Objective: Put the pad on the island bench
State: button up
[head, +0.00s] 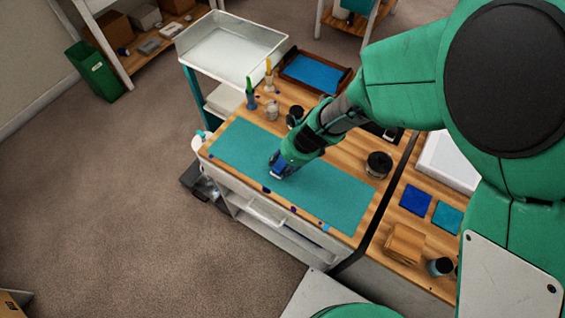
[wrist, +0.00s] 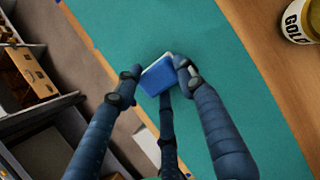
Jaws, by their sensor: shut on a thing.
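The pad is a small blue block with a pale edge (wrist: 158,77). In the wrist view my gripper (wrist: 160,80) has its dark blue fingers closed around it. In the head view the gripper (head: 281,166) is over the middle of a teal mat (head: 335,194), with a bit of blue at its tip. The mat lies on a wooden-topped bench (head: 345,151), which I take to be the island bench. The pad is over or on the mat; I cannot tell whether it touches. The fingers hide part of the pad.
Bottles (head: 250,94), a blue-lined tray (head: 314,73) and a dark round tin (head: 379,164) stand on the bench behind the mat. A white tray (head: 228,48) is at the far left end. Blue squares (head: 415,200) and a wooden block (head: 404,243) lie at right. Both ends of the mat are clear.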

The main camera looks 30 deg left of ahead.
jog(key=o, duration=1.2)
jog(key=shift+c, duration=0.2)
jog(key=p+v, duration=0.4)
jog(key=v, duration=0.8)
